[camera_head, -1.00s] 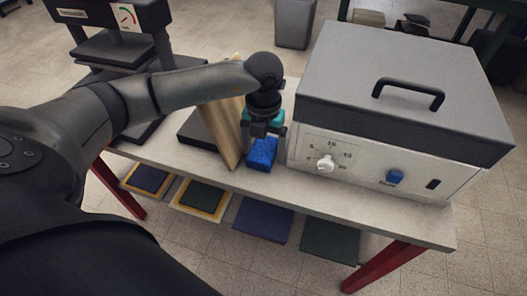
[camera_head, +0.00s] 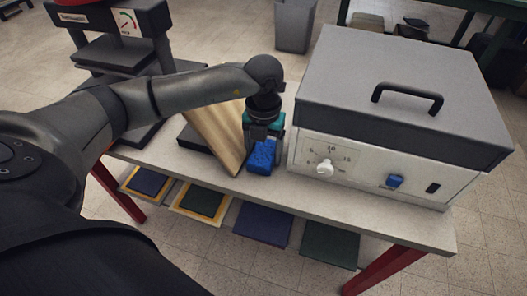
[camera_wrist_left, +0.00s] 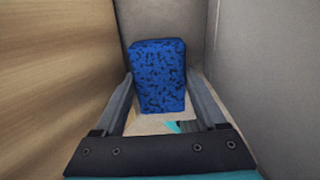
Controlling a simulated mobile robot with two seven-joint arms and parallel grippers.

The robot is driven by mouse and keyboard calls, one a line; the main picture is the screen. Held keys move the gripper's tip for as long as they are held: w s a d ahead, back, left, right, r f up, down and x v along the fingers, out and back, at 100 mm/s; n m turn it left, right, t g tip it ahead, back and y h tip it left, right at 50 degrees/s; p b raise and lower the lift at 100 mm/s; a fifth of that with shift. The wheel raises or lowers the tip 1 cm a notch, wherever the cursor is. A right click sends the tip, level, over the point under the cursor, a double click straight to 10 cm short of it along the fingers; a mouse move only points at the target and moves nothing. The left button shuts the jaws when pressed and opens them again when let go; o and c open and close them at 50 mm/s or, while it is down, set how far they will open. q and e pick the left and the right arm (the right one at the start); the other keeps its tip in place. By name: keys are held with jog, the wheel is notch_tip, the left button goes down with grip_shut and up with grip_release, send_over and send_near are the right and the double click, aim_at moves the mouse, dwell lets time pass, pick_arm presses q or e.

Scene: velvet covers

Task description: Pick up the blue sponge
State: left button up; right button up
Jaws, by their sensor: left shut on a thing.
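The blue sponge (camera_head: 262,157) is a speckled block in the narrow gap between a leaning wooden board and a large grey-lidded box. My left gripper (camera_head: 264,138) points down over it and is shut on it. In the left wrist view the sponge (camera_wrist_left: 158,75) stands between the two fingers (camera_wrist_left: 160,100), one along each side. I cannot tell whether its underside touches the tabletop. My right gripper is not in view.
The wooden board (camera_head: 216,130) leans close on the left; the box (camera_head: 340,150) with dial and handle stands close on the right. A dark press (camera_head: 115,45) is at the back left. Bare tabletop (camera_head: 190,160) shows along the front edge. Coloured pads (camera_head: 262,222) lie below.

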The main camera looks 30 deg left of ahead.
pick_arm(q)
jog(key=shift+a+r, duration=0.2)
jog(key=shift+r, duration=0.6)
notch_tip(320, 180, up, 13)
jog(key=p, duration=0.4)
notch_tip(320, 180, up, 4)
jog(key=p, duration=0.1)
send_over(263, 151)
jog(key=shift+r, duration=0.55)
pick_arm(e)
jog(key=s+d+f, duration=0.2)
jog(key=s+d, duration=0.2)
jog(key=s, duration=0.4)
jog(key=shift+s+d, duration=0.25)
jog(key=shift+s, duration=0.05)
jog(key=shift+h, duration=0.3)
pick_arm(q)
jog(key=o, duration=0.8)
jog(key=c, duration=0.7)
